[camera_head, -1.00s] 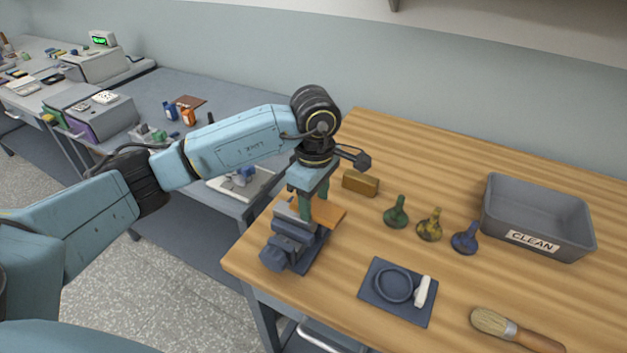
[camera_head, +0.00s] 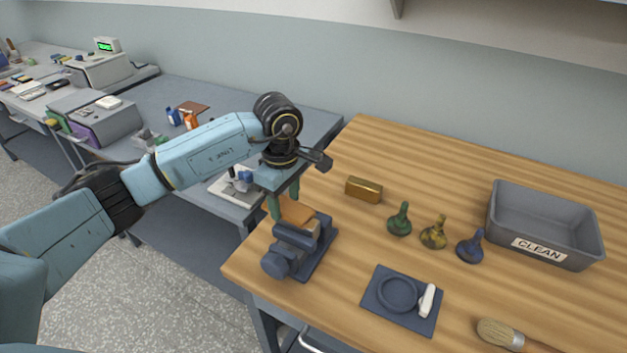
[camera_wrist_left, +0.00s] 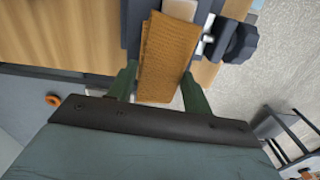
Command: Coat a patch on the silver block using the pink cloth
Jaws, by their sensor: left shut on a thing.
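My left gripper (camera_head: 284,202) is above the blue vise (camera_head: 284,248) at the left edge of the wooden table, shut on an orange-brown cloth (camera_head: 298,212). No pink cloth shows. In the left wrist view the cloth (camera_wrist_left: 165,50) hangs between the green fingers (camera_wrist_left: 158,82) and reaches over the vise. A pale block (camera_head: 313,228) sits in the vise jaws, partly covered by the cloth. Its end also shows in the left wrist view (camera_wrist_left: 180,8), looking beige rather than clearly silver. Whether the cloth touches it I cannot tell. My right gripper is not in view.
A blue mat (camera_head: 385,316) holds a dish and white piece. A brush (camera_head: 498,335) and grey CLEAN bin (camera_head: 545,225) lie farther right.

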